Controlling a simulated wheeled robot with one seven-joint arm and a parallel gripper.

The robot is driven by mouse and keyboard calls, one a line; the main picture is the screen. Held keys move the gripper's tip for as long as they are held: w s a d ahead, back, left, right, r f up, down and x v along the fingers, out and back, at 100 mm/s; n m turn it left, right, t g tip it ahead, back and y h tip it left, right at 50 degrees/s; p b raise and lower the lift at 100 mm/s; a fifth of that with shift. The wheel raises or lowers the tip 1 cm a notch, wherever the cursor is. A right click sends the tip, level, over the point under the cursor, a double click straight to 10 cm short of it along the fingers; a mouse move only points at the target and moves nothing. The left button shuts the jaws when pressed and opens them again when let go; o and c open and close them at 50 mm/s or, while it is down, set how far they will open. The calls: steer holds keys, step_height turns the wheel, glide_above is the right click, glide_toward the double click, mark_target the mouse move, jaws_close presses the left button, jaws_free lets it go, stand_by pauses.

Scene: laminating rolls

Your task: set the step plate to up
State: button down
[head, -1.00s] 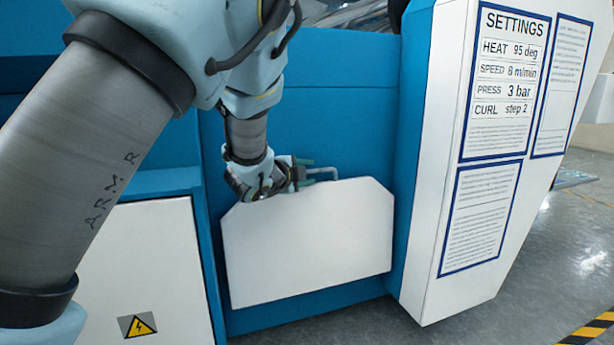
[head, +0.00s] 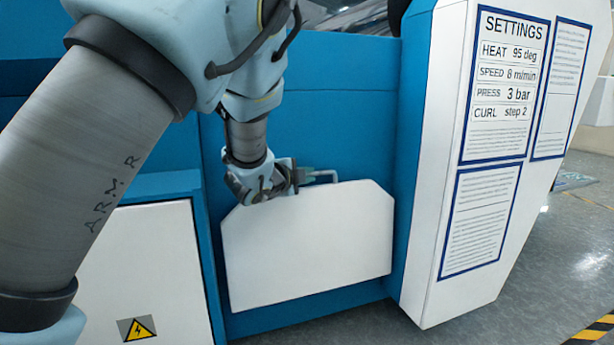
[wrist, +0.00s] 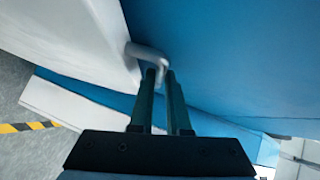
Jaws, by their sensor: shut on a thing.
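The step plate (head: 308,245) is a white panel with clipped upper corners. It stands upright against the blue machine front, its face towards the head camera. A grey bent handle (head: 326,173) rises at its top edge; it also shows in the wrist view (wrist: 148,52). My gripper (head: 308,178) is at the plate's top edge. In the wrist view its two dark green fingers (wrist: 164,76) are close together on the handle's end. The fingers hide part of the handle, and in the head view my wrist covers the plate's upper left edge.
A white settings cabinet (head: 420,200) juts out on the right. A white panel with a warning sign (head: 137,327) stands at the lower left. Open grey floor (head: 540,270) lies at the right, with yellow-black striping (head: 592,332).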

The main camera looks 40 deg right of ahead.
stand_by(0.8)
steer(key=shift+s+a+f, duration=0.1)
steer(key=shift+s+a, duration=0.15)
steer(key=shift+s, duration=0.3)
steer(key=shift+s+a, duration=0.2)
steer(key=shift+s, duration=0.35)
steer(key=c, duration=0.9)
jaws_free()
steer(key=p+v, duration=0.3)
steer(key=v, duration=0.7)
steer(key=shift+s+a, duration=0.15)
steer(key=shift+a, duration=0.25)
